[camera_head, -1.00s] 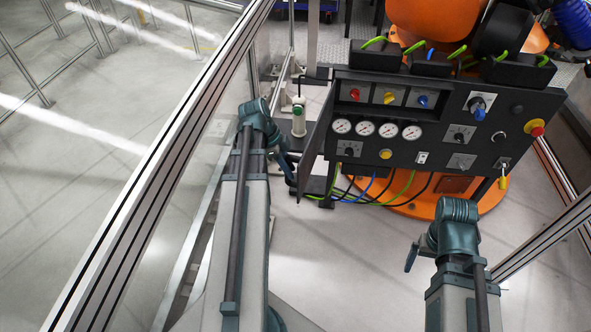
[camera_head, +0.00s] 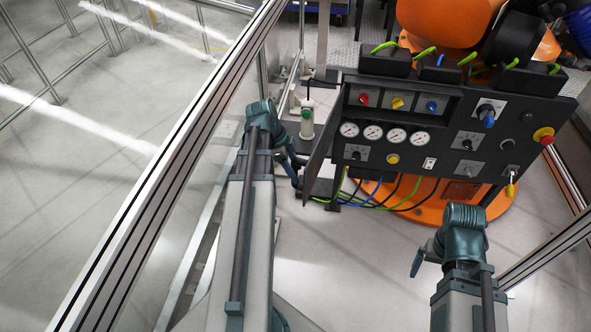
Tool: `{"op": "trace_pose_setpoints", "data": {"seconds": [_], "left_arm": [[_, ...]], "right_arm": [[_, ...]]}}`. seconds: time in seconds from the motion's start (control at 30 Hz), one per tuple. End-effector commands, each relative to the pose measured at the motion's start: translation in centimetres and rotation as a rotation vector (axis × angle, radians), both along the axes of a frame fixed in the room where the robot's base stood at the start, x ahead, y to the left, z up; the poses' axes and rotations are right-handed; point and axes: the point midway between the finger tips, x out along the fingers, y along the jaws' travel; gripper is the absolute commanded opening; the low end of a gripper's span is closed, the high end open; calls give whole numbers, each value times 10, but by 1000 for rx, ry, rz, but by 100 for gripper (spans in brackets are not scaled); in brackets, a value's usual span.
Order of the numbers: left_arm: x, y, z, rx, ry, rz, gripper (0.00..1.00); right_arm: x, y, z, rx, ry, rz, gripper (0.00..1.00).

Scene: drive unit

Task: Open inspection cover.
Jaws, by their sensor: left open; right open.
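The black control panel (camera_head: 388,174) stands at the upper right. A dark flat plate, which looks like the inspection cover (camera_head: 321,151), stands out at an angle from the panel's left edge. The recess with red, yellow and blue knobs (camera_head: 397,103) is uncovered. My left gripper (camera_head: 295,176) is open just left of the plate's lower part. Its fingertips are small and partly hidden, and I cannot tell whether they touch the plate. My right gripper (camera_head: 417,262) is open and empty, low in front of the panel and apart from it.
Gauges (camera_head: 372,132), switches and a red emergency button (camera_head: 543,136) sit on the panel front. Loose cables (camera_head: 385,200) hang below it. An orange robot (camera_head: 447,22) is behind. A metal frame rail (camera_head: 165,180) runs along the left. The floor between my arms is clear.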

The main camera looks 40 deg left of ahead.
Motion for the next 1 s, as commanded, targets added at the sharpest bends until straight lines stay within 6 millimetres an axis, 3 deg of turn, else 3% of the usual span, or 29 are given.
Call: {"op": "trace_pose_setpoints", "data": {"seconds": [0.2,0.6,1.0], "left_arm": [[-6,12,40,0,1,2,57],[-18,33,96,0,1,2,57],[-25,43,119,0,2,0,57]], "right_arm": [[0,0,40,0,0,0,94],[0,0,96,0,0,0,94],[0,0,120,0,0,1,94]]}}
